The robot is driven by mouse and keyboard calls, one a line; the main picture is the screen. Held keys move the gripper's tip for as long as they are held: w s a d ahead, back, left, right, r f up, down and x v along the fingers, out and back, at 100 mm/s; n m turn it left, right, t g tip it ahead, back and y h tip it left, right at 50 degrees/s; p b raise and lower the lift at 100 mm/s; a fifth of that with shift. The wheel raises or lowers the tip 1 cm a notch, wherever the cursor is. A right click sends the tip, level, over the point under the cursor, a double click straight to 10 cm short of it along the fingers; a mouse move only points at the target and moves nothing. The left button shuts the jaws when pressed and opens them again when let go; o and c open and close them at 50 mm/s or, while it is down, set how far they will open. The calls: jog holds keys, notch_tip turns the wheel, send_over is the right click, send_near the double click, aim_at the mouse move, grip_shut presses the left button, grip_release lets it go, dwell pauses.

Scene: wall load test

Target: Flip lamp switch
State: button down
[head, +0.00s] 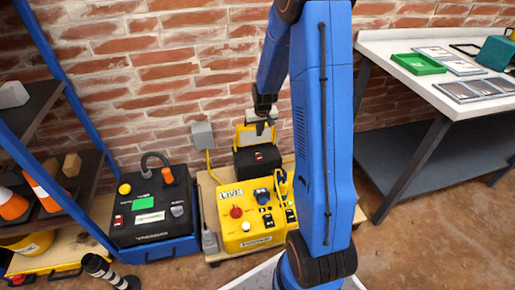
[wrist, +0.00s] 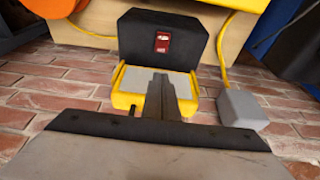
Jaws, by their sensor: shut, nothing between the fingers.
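The lamp is a black box (head: 244,161) with a raised yellow-framed grey panel (head: 245,135), standing against the brick wall. A small red switch (head: 259,156) is on the black face. In the wrist view the red switch (wrist: 162,42) sits in a recess of the black box (wrist: 138,36), with the yellow-framed panel (wrist: 129,82) below it in the picture. My gripper (head: 262,127) is shut and empty, in front of the panel and above the switch in the head view. In the wrist view my gripper (wrist: 160,77) covers the panel's middle. I cannot tell whether it touches.
A yellow control box (head: 237,221) with a red knob stands in front of the lamp. A black unit (head: 150,211) is to its left. A grey wall box (head: 202,135) with a yellow cable is beside the lamp. Shelves stand left, a white-topped table (head: 398,55) right.

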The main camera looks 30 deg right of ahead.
send_over(258, 153)
notch_tip(258, 153, down, 12)
jog(key=shift+f, duration=0.8)
jog(key=shift+w+f+g, duration=0.1)
jog(key=shift+f+g, duration=0.1)
jog(key=shift+g, duration=0.1)
jog(key=shift+a+r, duration=0.1)
jog(key=shift+s+a+r, duration=0.15)
jog(key=shift+s+r, duration=0.05)
jog(key=shift+s, duration=0.55)
jog(key=shift+r, duration=0.15)
